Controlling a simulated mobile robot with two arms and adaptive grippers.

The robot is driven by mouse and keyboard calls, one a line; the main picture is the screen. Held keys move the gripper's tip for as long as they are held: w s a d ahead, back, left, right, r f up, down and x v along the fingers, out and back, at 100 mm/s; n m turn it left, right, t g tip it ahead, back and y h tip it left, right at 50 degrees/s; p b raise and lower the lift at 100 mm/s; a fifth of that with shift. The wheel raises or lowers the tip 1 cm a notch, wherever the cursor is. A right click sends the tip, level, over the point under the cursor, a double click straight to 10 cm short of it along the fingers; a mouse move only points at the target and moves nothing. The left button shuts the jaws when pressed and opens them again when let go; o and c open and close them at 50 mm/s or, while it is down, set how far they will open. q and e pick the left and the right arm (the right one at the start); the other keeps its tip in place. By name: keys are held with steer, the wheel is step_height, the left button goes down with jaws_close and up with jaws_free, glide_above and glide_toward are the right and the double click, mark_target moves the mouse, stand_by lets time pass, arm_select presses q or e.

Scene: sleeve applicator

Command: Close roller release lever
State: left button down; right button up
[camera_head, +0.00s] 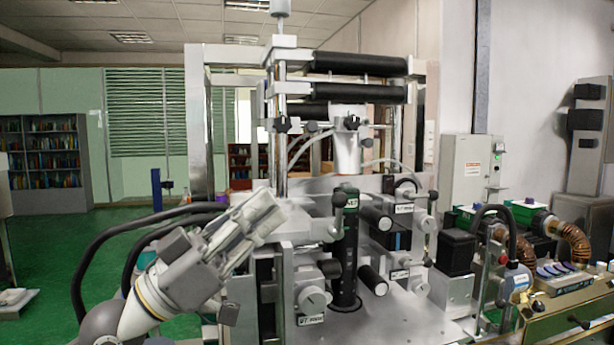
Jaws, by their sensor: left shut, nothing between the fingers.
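The sleeve applicator (318,190) stands in the middle of the view. A lever with a black knob (339,201) stands upright at its front centre, in front of a dark vertical cylinder (347,260). A second black-knobbed lever (432,198) is farther right, beside two short black rollers (376,218). I cannot tell which one is the roller release lever. My left gripper (276,214) comes in from the lower left, tilted up to the right. It is shut and empty, left of the nearer lever and apart from its knob. My right gripper is not in view.
Long black rollers (360,64) and a metal post (282,130) rise above the machine. A round knob (314,298) sticks out low at the front. A black box (456,252) and a bench with coiled hoses (575,243) stand at the right. Green floor (50,255) lies open at the left.

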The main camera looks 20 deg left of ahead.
mark_target(338, 216)
arm_select(q)
steer(key=w+d+r+p, duration=0.1)
steer(key=w+d+p, duration=0.3)
steer(key=shift+w+d, duration=0.25)
steer(key=shift+d, duration=0.15)
steer(key=shift+w, duration=0.15)
